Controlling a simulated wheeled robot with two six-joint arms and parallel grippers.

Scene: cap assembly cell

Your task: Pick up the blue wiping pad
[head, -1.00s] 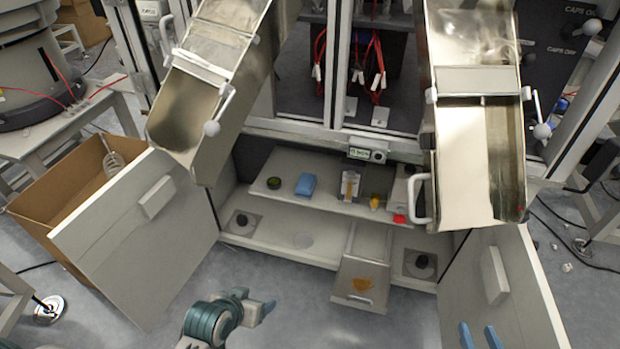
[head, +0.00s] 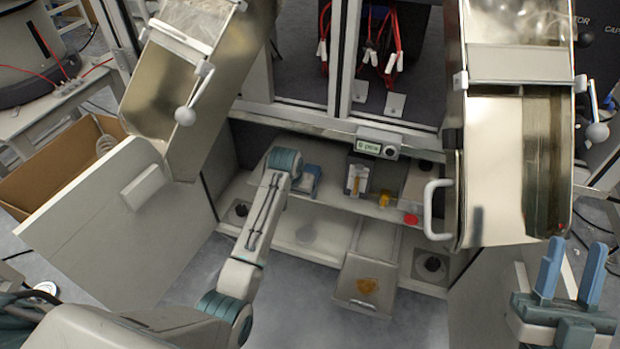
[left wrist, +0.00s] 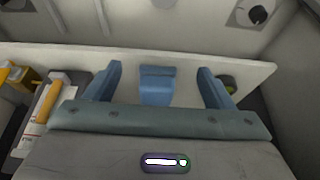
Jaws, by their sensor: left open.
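The blue wiping pad (left wrist: 157,90) lies on the cabinet shelf (left wrist: 180,62). In the left wrist view it is between the two spread blue fingers of my left gripper (left wrist: 161,70), with a gap on each side. My left gripper is open and holds nothing; its height over the pad is hard to judge. In the head view my left arm reaches into the cabinet and mostly covers the gripper and pad there. My right gripper (head: 576,252) is open and empty at the lower right, far from the pad.
Metal chutes (head: 190,90) hang above, and an open cabinet door (head: 110,215) stands at left.

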